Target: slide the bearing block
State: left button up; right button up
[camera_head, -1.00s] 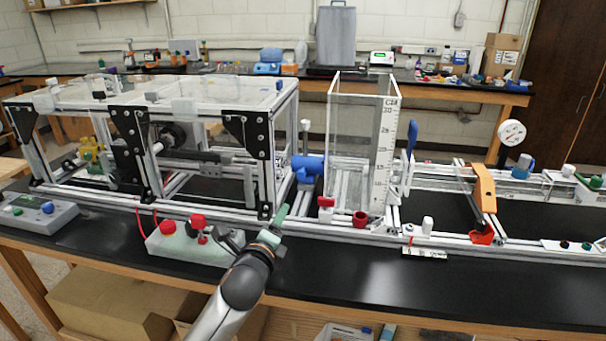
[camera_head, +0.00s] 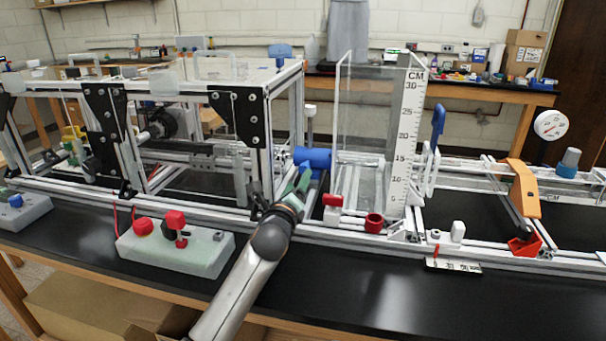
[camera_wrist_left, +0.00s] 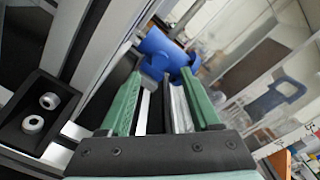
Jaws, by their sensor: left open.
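A blue rounded part (camera_head: 312,157), which I take to be the bearing block, sits on the frame just left of the clear upright panel. It also shows in the left wrist view (camera_wrist_left: 163,48), beyond the fingertips. My left gripper (camera_head: 303,178) has green fingers and is just below and in front of the blue part. In the left wrist view the fingers (camera_wrist_left: 160,76) are apart, with pale rails visible between them. The blue part is close to the tips; I cannot tell whether they touch. My right gripper is not in view.
A control box with red knobs (camera_head: 175,246) stands on the black bench left of my arm. A clear panel with a centimetre scale (camera_head: 405,140) rises to the right. An orange bracket (camera_head: 524,188) stands farther right. The front bench strip (camera_head: 400,300) is clear.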

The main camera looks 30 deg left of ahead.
aim_at(303, 170)
pick_arm(q)
jog(key=shift+b+x, duration=0.3)
jog(key=shift+x, duration=2.75)
jog(key=shift+c, duration=0.4)
grip_shut()
